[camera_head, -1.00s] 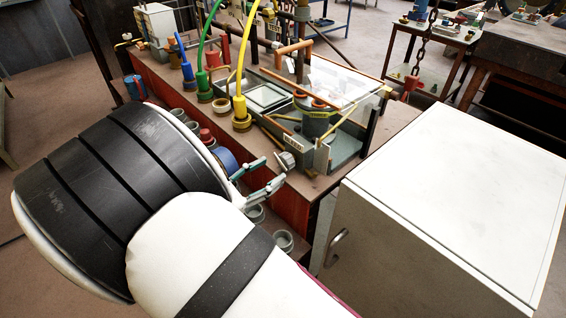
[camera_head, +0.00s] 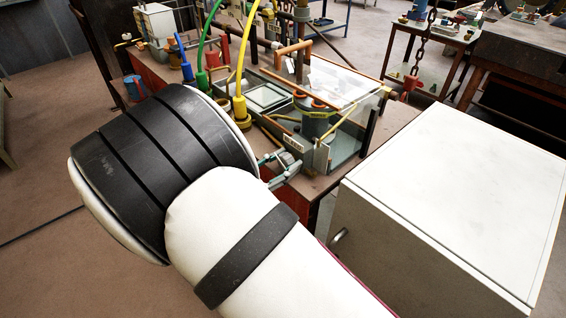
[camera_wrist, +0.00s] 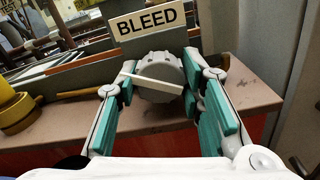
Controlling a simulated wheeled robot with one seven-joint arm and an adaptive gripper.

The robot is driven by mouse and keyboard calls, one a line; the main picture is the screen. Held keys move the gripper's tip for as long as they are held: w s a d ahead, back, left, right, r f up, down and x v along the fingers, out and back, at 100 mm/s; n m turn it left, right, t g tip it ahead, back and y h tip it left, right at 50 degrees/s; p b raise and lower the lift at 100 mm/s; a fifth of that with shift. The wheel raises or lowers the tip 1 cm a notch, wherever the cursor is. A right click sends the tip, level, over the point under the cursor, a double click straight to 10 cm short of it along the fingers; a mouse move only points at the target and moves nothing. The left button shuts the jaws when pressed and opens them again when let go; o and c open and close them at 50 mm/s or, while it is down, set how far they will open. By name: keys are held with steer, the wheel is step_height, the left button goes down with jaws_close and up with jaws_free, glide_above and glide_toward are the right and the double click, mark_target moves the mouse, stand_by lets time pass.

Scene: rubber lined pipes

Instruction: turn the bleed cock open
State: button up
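The bleed cock (camera_wrist: 160,78) is a round grey ribbed knob with a pale bar across its face, tilted down to the right in the wrist view. A plate reading BLEED (camera_wrist: 148,24) is just above it. My gripper (camera_wrist: 158,88) is open, its teal-padded fingers on the left and right of the knob. Contact between the pads and the knob cannot be told. In the head view, my gripper (camera_head: 281,171) is at the front of the glass-walled tank, and its fingers largely cover the cock.
The glass-walled tank (camera_head: 345,115) stands behind the cock on the brown bench (camera_head: 398,118). Yellow (camera_head: 240,108), green and blue hoses rise to the left. A large white cabinet (camera_head: 460,190) stands close on the right.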

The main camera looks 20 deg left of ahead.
steer(key=shift+n, duration=0.3)
steer(key=shift+n+p, duration=0.75)
steer(key=shift+n, duration=1.85)
steer(key=o, duration=0.9)
steer(key=shift+s, duration=0.1)
steer(key=v, duration=1.2)
steer(key=shift+a+f, duration=0.1)
